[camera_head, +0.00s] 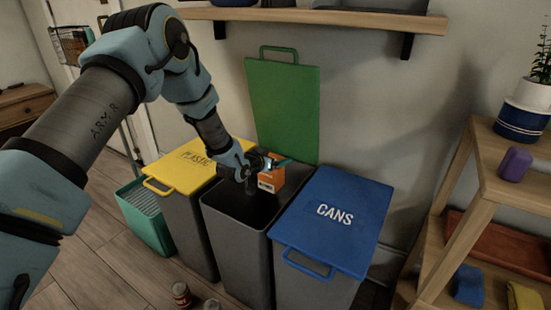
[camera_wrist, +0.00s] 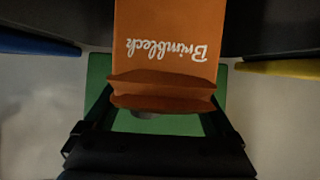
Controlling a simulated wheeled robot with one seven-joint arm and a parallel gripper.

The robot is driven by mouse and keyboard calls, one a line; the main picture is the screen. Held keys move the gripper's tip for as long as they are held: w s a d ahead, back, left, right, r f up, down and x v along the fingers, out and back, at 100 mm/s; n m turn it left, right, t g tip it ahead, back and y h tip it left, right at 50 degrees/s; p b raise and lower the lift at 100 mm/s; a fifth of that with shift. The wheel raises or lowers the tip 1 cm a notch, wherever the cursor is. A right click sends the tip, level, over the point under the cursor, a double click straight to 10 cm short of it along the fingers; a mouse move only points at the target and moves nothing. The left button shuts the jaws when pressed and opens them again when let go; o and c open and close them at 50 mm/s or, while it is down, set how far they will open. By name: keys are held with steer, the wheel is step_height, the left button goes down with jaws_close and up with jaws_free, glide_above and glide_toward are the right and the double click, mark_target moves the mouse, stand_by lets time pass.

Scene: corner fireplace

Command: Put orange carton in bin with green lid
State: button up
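The orange carton (camera_head: 271,181) is over the open mouth of the middle bin (camera_head: 232,210), near its back edge. My gripper (camera_head: 262,168) is at the carton's top and shut on it. In the wrist view the carton (camera_wrist: 166,40) spans the gap between my two dark fingers (camera_wrist: 162,101), with white lettering on its face. The green lid (camera_head: 283,108) stands upright, open behind the middle bin. It also shows in the wrist view (camera_wrist: 98,75) behind the carton. The carton looks held above the rim; its exact height is hard to tell.
A bin with a yellow lid (camera_head: 181,169) stands at left and one with a blue lid (camera_head: 335,222) at right, both lids shut. A wall shelf (camera_head: 330,17) is above. A wooden rack (camera_head: 478,200) stands at right. Cans (camera_head: 181,294) lie on the floor in front.

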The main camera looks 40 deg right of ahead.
steer(key=shift+o, duration=0.6)
steer(key=v, duration=1)
steer(key=shift+a+r+p, duration=0.2)
steer(key=shift+a+p, duration=0.1)
steer(key=shift+a, duration=0.05)
